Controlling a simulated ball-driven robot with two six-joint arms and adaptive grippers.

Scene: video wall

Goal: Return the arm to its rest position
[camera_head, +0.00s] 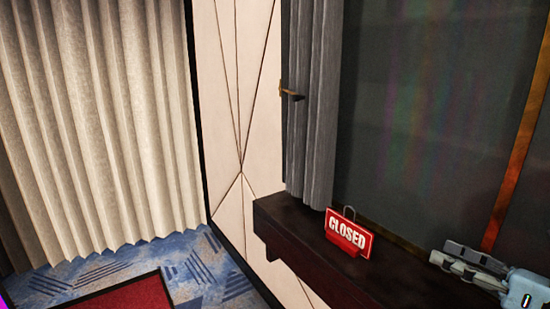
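My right gripper (441,254) is at the lower right, over or near the right part of the dark ledge. Its two grey fingers point left, show a gap between them and hold nothing that I can see. A red sign with white letters reading CLOSED (348,234) stands upright on the ledge, left of the gripper and apart from it. The sign has a thin wire loop on top. My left gripper is not in view.
The dark ledge (285,224) runs along the dark glossy panel (420,110). A grey curtain (312,110) hangs at the panel's left edge. A pale curtain (100,130) covers the left. Blue patterned carpet (190,262) and a red mat (125,294) lie below, with clear floor.

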